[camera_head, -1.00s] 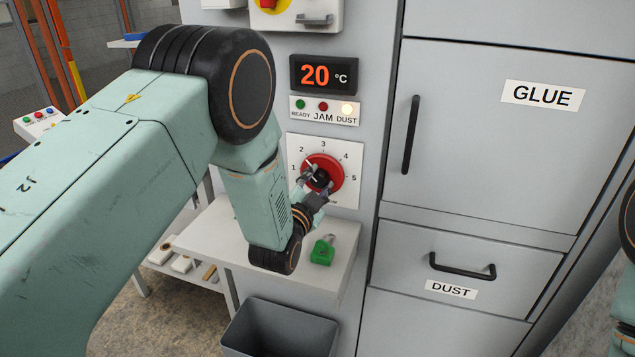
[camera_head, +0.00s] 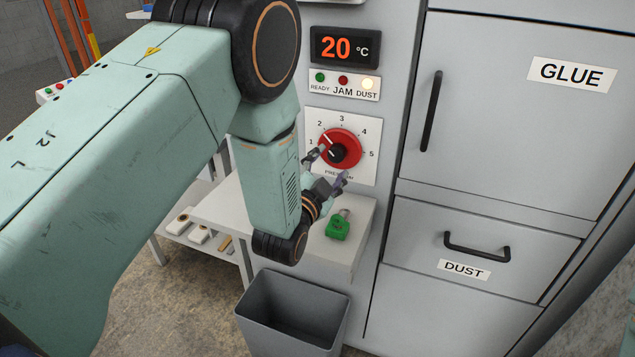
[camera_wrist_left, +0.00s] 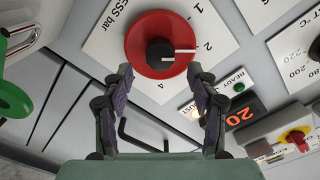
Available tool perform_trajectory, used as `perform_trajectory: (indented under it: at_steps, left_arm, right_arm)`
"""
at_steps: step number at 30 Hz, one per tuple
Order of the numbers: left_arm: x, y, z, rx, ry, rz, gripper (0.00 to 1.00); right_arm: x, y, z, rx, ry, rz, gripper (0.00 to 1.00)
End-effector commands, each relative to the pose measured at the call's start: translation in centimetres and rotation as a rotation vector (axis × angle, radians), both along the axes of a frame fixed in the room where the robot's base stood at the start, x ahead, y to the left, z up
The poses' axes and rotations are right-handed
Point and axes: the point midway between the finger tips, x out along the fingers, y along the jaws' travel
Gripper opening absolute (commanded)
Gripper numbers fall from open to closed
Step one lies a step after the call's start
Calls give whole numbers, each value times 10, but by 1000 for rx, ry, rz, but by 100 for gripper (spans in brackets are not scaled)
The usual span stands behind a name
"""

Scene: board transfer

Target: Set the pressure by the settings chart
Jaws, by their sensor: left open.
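The red pressure knob (camera_head: 340,148) with a black centre sits on a white dial plate (camera_head: 367,117) numbered 1 to 5. Its white pointer line points at about 2, and it also does so in the left wrist view, where the knob (camera_wrist_left: 145,28) lies just beyond the fingertips. My left gripper (camera_head: 328,168) is open and empty, in front of the knob's lower left. In the left wrist view its two fingers (camera_wrist_left: 160,80) are spread apart, and the knob is not between them. No settings chart is seen. My right gripper is out of view.
A display (camera_head: 343,47) reads 20 °C, with the DUST lamp (camera_head: 368,83) lit below it. A green padlock (camera_head: 338,228) lies on the white shelf (camera_head: 225,208), above a grey bin (camera_head: 292,315).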

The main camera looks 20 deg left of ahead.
Motion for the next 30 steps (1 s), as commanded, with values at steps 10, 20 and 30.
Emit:
perform_trajectory:
  at_steps: [10,20,30]
  left_arm:
    - [-61,2,-1,1,3,0,59]
    - [-78,3,0,1,0,0,59]
    - [-78,3,0,1,0,0,59]
  right_arm:
    - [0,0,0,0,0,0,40]
    - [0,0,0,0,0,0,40]
    - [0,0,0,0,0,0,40]
